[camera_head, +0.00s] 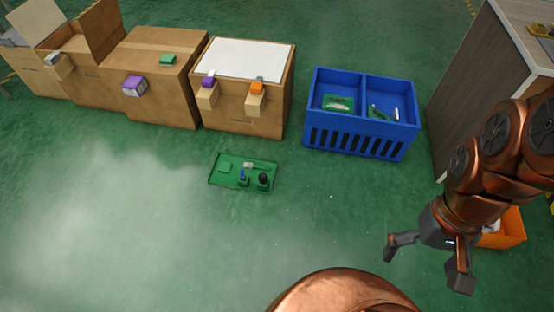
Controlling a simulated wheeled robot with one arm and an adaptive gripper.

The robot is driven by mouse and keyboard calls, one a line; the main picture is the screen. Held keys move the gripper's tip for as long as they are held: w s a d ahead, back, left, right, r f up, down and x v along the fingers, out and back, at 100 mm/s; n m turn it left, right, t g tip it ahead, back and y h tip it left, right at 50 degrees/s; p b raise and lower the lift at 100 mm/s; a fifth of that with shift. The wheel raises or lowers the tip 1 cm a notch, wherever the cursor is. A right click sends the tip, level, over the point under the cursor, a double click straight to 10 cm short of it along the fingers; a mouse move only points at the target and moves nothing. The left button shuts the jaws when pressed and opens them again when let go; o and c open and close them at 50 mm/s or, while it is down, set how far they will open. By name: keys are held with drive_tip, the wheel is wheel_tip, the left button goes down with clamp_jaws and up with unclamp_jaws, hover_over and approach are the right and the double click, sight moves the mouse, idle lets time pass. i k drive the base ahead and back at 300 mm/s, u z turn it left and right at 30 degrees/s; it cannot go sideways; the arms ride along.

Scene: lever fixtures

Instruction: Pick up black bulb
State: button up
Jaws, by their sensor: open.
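A green tray (228,185) lies on the floor near the middle of the view. A small dark, rounded thing (263,180) stands at its right side; it looks like the black bulb, but it is too small to be sure. A small blue and dark item (243,177) stands just left of it in the tray. My gripper (424,265) is at the lower right, open and empty, well to the right of the tray and nearer to me.
A blue two-part crate (357,145) stands behind and right of the tray. Cardboard boxes (160,55) line the back left. A grey cabinet (465,80) is at the right, with an orange bin (512,228) behind my gripper. The green floor around the tray is clear.

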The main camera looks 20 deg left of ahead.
sight(262, 177)
drive_tip(key=u, duration=0.55)
drive_tip(key=i, duration=0.65)
drive_tip(key=u, duration=2.05)
